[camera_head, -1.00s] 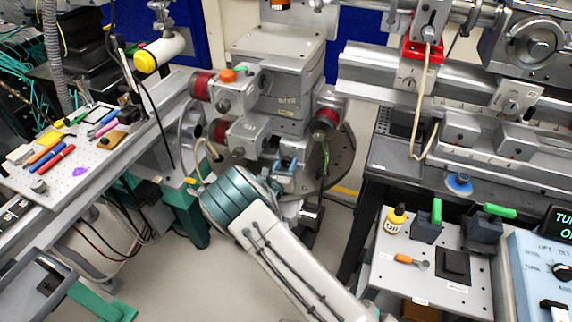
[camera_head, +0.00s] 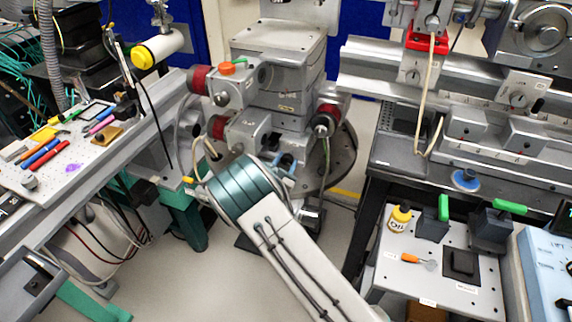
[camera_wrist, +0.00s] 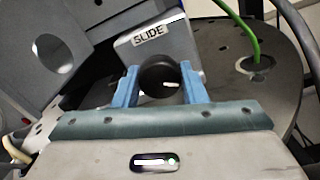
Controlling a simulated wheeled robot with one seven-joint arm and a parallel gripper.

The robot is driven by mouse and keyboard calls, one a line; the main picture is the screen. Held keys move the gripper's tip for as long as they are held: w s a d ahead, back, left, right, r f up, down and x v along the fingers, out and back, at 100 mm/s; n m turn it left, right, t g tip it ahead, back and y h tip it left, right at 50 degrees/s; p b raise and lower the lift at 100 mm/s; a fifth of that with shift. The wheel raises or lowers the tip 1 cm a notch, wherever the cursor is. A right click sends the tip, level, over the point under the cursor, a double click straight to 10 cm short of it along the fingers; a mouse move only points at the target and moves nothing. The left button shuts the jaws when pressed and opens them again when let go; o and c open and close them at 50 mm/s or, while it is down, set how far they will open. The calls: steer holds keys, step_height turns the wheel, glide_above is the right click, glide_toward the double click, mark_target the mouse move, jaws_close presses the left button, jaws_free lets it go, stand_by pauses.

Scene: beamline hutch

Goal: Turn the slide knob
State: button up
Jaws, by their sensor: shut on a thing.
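The slide knob (camera_wrist: 157,72) is a round black knob with a short white mark that points to the right in the wrist view. It sits on a grey block with a white "SLIDE" label (camera_wrist: 148,33) just above it. My gripper (camera_wrist: 161,84) has blue fingers on the left and right sides of the knob and is shut on it. In the head view my gripper (camera_head: 284,164) is low in front of the grey stage stack (camera_head: 279,75), and the knob is too hidden there to make out.
Red-ringed knobs (camera_head: 329,117) stick out of the stage stack. A green cable (camera_wrist: 255,40) enters the round base plate (camera_wrist: 280,80) at right. A pegboard with pens (camera_head: 95,150) is at left.

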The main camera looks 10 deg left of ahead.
steer(key=shift+a, duration=0.1)
stand_by(0.3)
steer(key=o, duration=1)
steer(key=s, duration=0.4)
steer(key=s+a, duration=0.1)
steer(key=s, duration=0.4)
steer(key=s+a, duration=0.1)
steer(key=s, duration=0.3)
steer(key=shift+s, duration=0.4)
